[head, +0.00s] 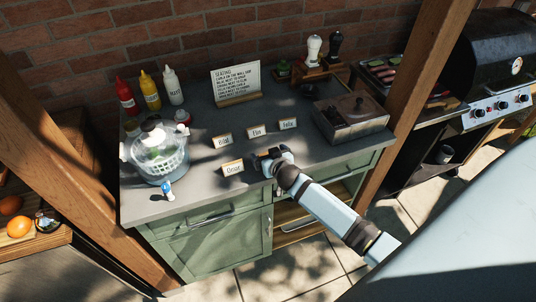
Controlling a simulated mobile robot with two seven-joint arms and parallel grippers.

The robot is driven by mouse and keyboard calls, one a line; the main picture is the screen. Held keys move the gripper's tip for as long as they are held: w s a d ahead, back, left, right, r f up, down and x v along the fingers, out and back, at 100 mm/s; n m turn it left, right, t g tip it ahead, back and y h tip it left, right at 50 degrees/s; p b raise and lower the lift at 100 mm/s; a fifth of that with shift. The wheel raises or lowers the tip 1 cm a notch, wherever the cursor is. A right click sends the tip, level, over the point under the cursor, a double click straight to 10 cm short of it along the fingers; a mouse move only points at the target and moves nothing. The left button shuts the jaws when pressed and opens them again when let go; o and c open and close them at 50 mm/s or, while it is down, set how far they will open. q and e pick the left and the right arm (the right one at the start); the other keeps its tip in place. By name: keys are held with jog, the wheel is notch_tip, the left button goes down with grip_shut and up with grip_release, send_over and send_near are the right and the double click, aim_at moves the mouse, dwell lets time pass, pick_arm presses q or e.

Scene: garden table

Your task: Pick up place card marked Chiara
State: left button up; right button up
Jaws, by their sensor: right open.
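Several small pale place cards stand on the grey worktop (200,203). Three form a slanted row: a left card (222,141), a middle card (256,132) and a right card (288,124). Another, the front card (232,167), stands nearer the worktop's front edge. The lettering is too small to read surely, and I cannot make out Chiara on any of them. My right gripper (265,161) is open, low over the worktop, just right of the front card. I see nothing held in it. My left gripper is out of view.
A salad spinner (160,158) and a small blue-and-white figure (168,190) stand left. Sauce bottles (150,91), a seating sign (237,83) and pepper mills (314,50) stand behind. A metal box (351,115) is right. Bare worktop lies around the cards.

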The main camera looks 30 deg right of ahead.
jog(key=shift+w+d+f, duration=0.1)
jog(key=shift+w+f, duration=0.05)
jog(key=shift+w, duration=0.15)
jog(key=c, duration=0.9)
